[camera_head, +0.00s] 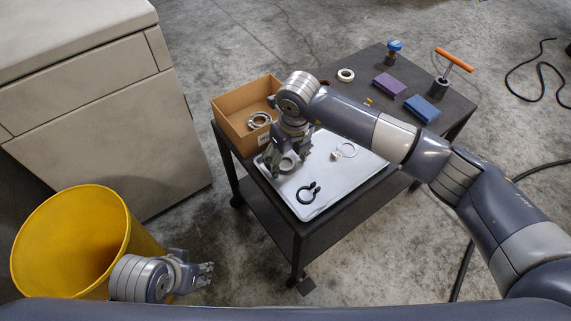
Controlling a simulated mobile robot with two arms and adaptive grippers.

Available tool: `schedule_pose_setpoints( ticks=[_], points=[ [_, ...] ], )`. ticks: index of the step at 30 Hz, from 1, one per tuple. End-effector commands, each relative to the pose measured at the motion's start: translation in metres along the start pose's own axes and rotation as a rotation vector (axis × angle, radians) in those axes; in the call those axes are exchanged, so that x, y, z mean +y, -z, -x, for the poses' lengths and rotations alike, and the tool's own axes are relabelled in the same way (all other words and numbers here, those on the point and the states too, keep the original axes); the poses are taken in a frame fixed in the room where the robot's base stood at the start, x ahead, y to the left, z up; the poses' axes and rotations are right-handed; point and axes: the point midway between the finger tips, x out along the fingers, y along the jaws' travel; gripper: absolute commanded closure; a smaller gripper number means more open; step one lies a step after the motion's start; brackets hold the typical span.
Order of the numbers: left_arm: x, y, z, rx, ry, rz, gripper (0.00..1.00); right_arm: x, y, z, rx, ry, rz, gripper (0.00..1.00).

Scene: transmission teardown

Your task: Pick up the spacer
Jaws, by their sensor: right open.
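A grey ring that looks like the spacer (287,165) lies on the left part of the metal tray (345,182). My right gripper (287,162) is open, pointing down at this ring, with its fingers around or just above it; I cannot tell whether they touch it. The gripper hides part of the ring. My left gripper (209,274) hangs low beside the yellow bin, away from the tray; its fingers are too small to read.
On the tray lie a black clip ring (308,193), a thin ring (346,150) and a small white part (336,156). A cardboard box (236,119) holds metal rings. Blue (421,108) and purple (389,85) blocks, a white ring (345,75) and an orange-handled tool (454,60) stand behind. A yellow bin (70,240) is left.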

Motion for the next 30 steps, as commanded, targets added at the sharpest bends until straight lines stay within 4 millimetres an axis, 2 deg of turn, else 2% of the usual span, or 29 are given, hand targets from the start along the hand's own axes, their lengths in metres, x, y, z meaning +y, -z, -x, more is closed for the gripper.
schedule_pose_setpoints(
  ticks=[8, 15, 25, 30],
  points=[
    [0.0, 0.0, 0.003, 0.002, 0.001, 0.0, 0.6, 0.0, 0.0, -0.004, -0.001, 0.0, 0.0, 0.36],
    [0.0, 0.0, 0.003, 0.002, 0.001, 0.0, 0.6, 0.0, 0.0, -0.004, -0.001, 0.0, 0.0, 0.85],
    [0.0, 0.0, 0.003, 0.002, 0.001, 0.0, 0.6, 0.0, -0.001, -0.003, -0.001, 0.0, 0.0, 0.85],
    [0.0, 0.001, 0.003, 0.004, 0.0, 0.0, 0.6, 0.0, -0.003, 0.007, -0.003, 0.0, 0.001, 0.85]
  ],
)
